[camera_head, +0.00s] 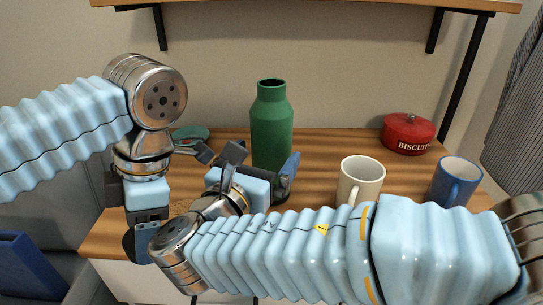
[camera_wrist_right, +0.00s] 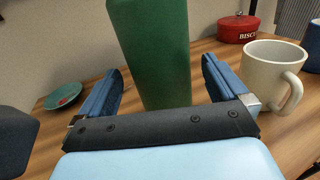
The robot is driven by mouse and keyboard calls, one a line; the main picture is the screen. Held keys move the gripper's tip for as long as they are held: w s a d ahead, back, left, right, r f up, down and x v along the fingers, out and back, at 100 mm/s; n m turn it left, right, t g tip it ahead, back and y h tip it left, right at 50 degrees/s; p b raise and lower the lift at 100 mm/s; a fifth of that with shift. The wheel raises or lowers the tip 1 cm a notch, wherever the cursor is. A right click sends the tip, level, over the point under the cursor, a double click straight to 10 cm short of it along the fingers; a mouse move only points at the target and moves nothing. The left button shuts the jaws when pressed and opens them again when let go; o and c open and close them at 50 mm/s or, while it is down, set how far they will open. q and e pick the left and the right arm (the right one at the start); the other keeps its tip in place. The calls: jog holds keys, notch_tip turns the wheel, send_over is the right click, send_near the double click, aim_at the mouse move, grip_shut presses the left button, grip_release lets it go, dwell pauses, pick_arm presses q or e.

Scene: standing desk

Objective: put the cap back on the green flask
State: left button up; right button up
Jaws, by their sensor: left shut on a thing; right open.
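The green flask (camera_head: 271,132) stands upright near the back of the desk, with no cap on its neck. It fills the upper middle of the right wrist view (camera_wrist_right: 152,50), where its top is cut off. My right gripper (camera_head: 262,165) is open, with one blue finger on each side of the flask; in the wrist view the fingers (camera_wrist_right: 160,90) show gaps to it. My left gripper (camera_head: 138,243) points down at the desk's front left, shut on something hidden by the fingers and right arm. The cap is not visible anywhere else, so this is likely the cap.
A cream mug (camera_head: 360,180) stands right of the flask, close behind my right arm. A blue mug (camera_head: 455,181) and a red biscuit tin (camera_head: 408,133) are further right. A teal dish (camera_head: 190,134) lies at the back left. A shelf (camera_head: 300,3) hangs above.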

aim_at(275, 147)
jog(key=shift+w+d, duration=0.1)
jog(key=shift+w, duration=0.15)
pick_arm(q)
jog(key=shift+f, duration=0.15)
jog(key=shift+f+b, duration=0.7)
jog(key=shift+b, duration=0.1)
pick_arm(e)
jog(key=x, duration=0.2)
jog(key=f+x, duration=0.1)
jog(key=x, duration=0.1)
jog(key=shift+w, duration=0.3)
jog(key=shift+w+d, duration=0.2)
jog(key=shift+w, duration=0.05)
jog(key=shift+r, duration=0.1)
jog(key=c, duration=1.7)
jog(key=shift+r, duration=0.2)
